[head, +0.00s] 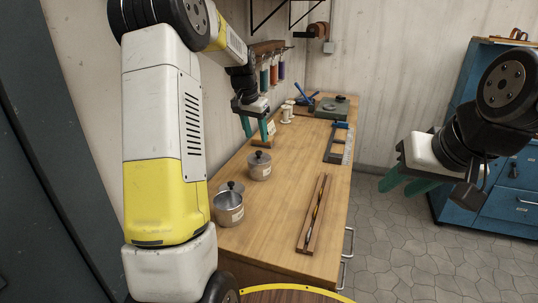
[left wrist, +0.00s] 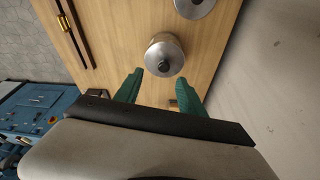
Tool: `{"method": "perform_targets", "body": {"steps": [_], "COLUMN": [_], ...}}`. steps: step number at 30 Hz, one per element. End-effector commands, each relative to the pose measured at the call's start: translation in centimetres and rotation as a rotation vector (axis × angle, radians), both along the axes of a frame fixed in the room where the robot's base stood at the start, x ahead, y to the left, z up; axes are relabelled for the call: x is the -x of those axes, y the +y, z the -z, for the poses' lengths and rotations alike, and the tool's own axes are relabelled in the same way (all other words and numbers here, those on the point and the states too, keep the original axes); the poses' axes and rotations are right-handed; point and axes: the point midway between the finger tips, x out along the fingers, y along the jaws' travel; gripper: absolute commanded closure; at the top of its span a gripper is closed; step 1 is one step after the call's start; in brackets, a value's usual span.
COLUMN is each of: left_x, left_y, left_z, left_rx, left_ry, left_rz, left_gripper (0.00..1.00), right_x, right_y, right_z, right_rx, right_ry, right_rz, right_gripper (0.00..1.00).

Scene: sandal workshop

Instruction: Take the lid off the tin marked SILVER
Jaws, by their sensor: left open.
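Two metal tins stand on the bench in the head view. The farther tin (head: 260,166) has a lid with a dark knob. My left gripper (head: 258,128) is open and empty above the bench, beyond the farther tin. In the left wrist view a lidded tin (left wrist: 164,56) appears ahead of the fingertips (left wrist: 160,80), not between them. My right gripper (head: 401,187) is open and empty, right of the bench.
A wooden tray with thin tools (head: 312,215) lies along the bench's right side. A blue-ended frame (head: 338,142), a green box (head: 331,108) and small white pots (head: 287,113) are farther back. Tools hang on the wall (head: 272,72). A blue cabinet (head: 487,195) stands right.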

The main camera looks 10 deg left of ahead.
Motion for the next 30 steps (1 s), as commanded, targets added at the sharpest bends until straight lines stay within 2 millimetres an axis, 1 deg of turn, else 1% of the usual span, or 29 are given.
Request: {"method": "perform_targets", "body": {"steps": [6, 11, 16, 19, 22, 27, 29, 30], "left_x": [-0.7, -1.2, -2.1, -2.5, -2.7, -2.7, -2.7, -2.7], "left_y": [-0.1, 0.0, 0.3, 0.1, 0.1, 0.1, 0.1, 0.1], "left_z": [2.2, 3.4, 5.7, 7.1, 7.6, 7.6, 7.6, 7.6], "left_rx": [0.000, 0.000, 0.000, 0.000, 0.000, -0.001, -0.001, 0.000], "left_ry": [0.005, 0.003, 0.006, 0.005, 0.002, 0.001, 0.001, 0.001], "left_rz": [0.002, 0.001, 0.001, 0.001, 0.001, 0.001, 0.001, 0.001], "left_gripper": [0.53, 0.53, 0.53, 0.53, 0.53, 0.53, 0.63, 0.71], "right_x": [0.0, 0.0, 0.0, 0.0, 0.0, 0.0, 0.0, 0.0], "right_y": [0.0, 0.0, 0.0, 0.0, 0.0, 0.0, 0.0, 0.0], "right_z": [0.0, 0.0, 0.0, 0.0, 0.0, 0.0, 0.0, 0.0], "right_rx": [0.000, 0.000, 0.000, 0.000, 0.000, 0.000, 0.000, 0.000], "right_ry": [0.000, 0.000, 0.000, 0.000, 0.000, 0.000, 0.000, 0.000], "right_rz": [0.000, 0.000, 0.000, 0.000, 0.000, 0.000, 0.000, 0.000], "right_gripper": [0.64, 0.64, 0.64, 0.64, 0.64, 0.64, 0.64, 0.64]}}
